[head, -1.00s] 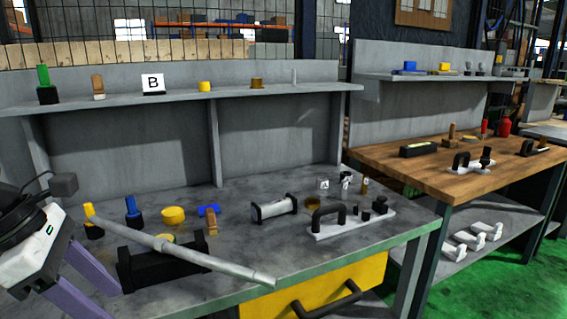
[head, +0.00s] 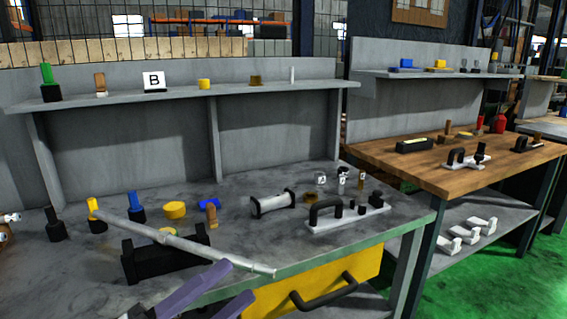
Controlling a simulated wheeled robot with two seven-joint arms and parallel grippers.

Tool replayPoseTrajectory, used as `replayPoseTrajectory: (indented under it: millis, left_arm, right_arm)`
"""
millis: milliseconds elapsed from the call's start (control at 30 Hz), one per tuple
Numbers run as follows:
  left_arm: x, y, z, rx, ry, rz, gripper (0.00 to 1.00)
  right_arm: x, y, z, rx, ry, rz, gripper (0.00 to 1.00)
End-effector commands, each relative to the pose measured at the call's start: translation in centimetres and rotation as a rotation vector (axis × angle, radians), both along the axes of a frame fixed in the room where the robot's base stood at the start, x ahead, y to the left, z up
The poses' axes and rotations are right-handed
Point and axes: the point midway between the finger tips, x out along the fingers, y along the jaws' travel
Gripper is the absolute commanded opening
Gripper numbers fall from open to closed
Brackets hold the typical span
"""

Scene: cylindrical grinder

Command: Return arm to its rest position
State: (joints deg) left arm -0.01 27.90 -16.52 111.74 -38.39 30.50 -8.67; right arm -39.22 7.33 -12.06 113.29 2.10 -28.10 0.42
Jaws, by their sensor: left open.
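My left gripper (head: 222,293) is at the bottom of the head view, its two purple fingers spread apart with nothing between them. It is in front of the grey metal bench (head: 80,283), near its front edge. A long grey rod (head: 190,245) lies across a black block (head: 150,265) on the bench, tilted down toward the right. The finger tips are just below the rod's right end; I cannot tell whether they touch it.
A white plate with a black handle (head: 325,212) and a white roller with black ends (head: 272,203) stand on the bench. Colored pegs, such as a blue one (head: 134,205), stand left. A yellow drawer (head: 320,285) is under the bench. A wooden table (head: 400,165) is at right.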

Motion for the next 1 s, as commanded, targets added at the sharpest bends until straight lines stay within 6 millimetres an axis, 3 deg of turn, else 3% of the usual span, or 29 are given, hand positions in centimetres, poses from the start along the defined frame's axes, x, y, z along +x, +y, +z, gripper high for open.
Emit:
replayPoseTrajectory:
  millis: [100, 233, 400, 500, 667, 1000]
  left_arm:
    - [1.6, 3.8, -8.2, -0.281, 0.452, 0.215, 0.51]
    - [-0.1, 6.6, -17.5, -0.474, 0.842, 0.398, 0.51]
    - [-6.3, 7.9, -28.4, -0.649, 1.280, 0.587, 0.51]
    - [-10.6, 7.7, -32.8, -0.718, 1.481, 0.669, 0.51]
    - [-15.4, 7.1, -36.6, -0.779, 1.678, 0.745, 0.51]
    - [-15.6, 7.0, -36.7, -0.781, 1.686, 0.748, 0.51]
  right_arm:
    - [-0.1, 0.0, 0.1, 0.000, 0.002, -0.001, 0.40]
    - [-0.1, -0.1, 0.2, 0.000, 0.002, -0.002, 0.40]
    - [-0.1, -0.1, 0.2, 0.001, 0.003, -0.003, 0.40]
    - [-0.2, -0.1, 0.2, 0.000, 0.003, -0.003, 0.40]
    - [-0.2, -0.2, 0.2, -0.001, 0.004, -0.004, 0.40]
    - [-0.2, -0.2, 0.2, -0.001, 0.004, -0.004, 0.40]
